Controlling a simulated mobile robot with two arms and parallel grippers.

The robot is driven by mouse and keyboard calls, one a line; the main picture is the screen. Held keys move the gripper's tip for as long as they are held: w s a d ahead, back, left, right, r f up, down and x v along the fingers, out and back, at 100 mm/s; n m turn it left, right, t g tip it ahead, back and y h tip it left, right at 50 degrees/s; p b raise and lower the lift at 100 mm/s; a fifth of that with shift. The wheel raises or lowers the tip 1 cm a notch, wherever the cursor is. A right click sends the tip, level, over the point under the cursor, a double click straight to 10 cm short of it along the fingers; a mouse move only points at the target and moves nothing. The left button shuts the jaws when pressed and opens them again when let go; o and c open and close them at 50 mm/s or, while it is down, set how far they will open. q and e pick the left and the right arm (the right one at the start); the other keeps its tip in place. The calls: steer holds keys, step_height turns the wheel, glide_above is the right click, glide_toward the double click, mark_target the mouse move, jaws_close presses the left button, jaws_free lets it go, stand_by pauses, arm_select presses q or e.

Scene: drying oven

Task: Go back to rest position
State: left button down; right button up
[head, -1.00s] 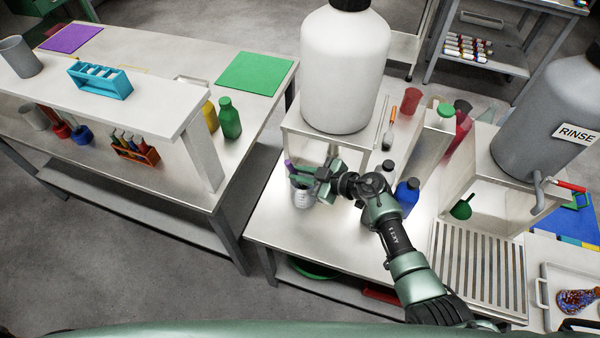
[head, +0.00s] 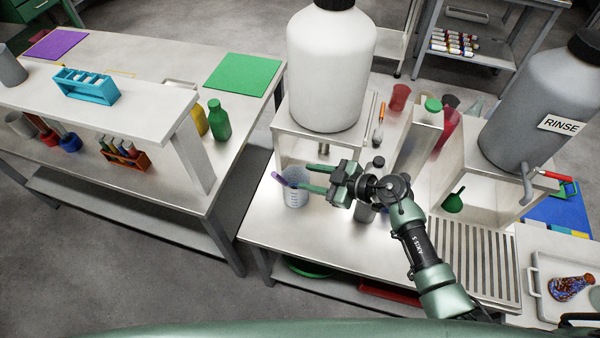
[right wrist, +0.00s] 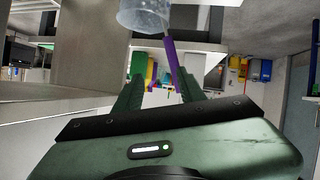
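My right gripper (head: 305,177) is open and empty over the near left part of the middle bench. Its two green fingers point left, just right of and above a clear beaker (head: 294,197) with markings. A purple stick-like item (head: 283,180) leans in the beaker, its upper end sticking out to the left. In the right wrist view, the open fingers (right wrist: 160,88) show apart, with the beaker (right wrist: 145,14) and the purple item (right wrist: 171,62) beyond them. I cannot tell whether a finger touches the beaker. My left gripper is not in view.
A large white tank (head: 331,70) on a metal stand (head: 290,124) is behind the gripper. A grey RINSE tank (head: 530,105) stands right, with a slatted drain (head: 474,260) in front. Dark bottles stand close to my right wrist. The bench front left of the drain is clear.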

steer(key=w+d+r+m+t+h, duration=0.1)
steer(key=d+r+m+t, duration=0.3)
steer(key=r, duration=0.3)
steer(key=w+d+r+m+t+h, duration=0.1)
steer(key=w+d+r+t+h, duration=0.15)
steer(key=r+t, duration=0.4)
steer(key=s+d+f+m+g+h, duration=0.1)
steer(key=s+d+m+h, duration=0.4)
steer(key=d, duration=0.3)
steer(key=s+d+f+m+g+h, duration=0.1)
steer(key=s+d+m+g+h, duration=0.15)
steer(key=d+m+h, duration=0.35)
steer(key=s+a+f+n+g+y, duration=0.2)
steer(key=s+f+g, duration=0.3)
steer(key=s, duration=0.7)
steer(key=s+a+f+n+g+y, duration=0.15)
steer(key=s+f+g, duration=0.4)
steer(key=s, duration=0.65)
step_height(320, 180, down, 30)
steer(key=s+f+g+b, duration=0.1)
steer(key=s+b, duration=0.1)
steer(key=b, duration=0.2)
steer(key=s+d+f+g+b, duration=0.1)
steer(key=s+d+f+b, duration=0.1)
steer(key=s+f, duration=1.4)
steer(key=shift+d+f+b, duration=0.15)
steer(key=shift+f+b, duration=0.35)
steer(key=shift+f, duration=0.1)
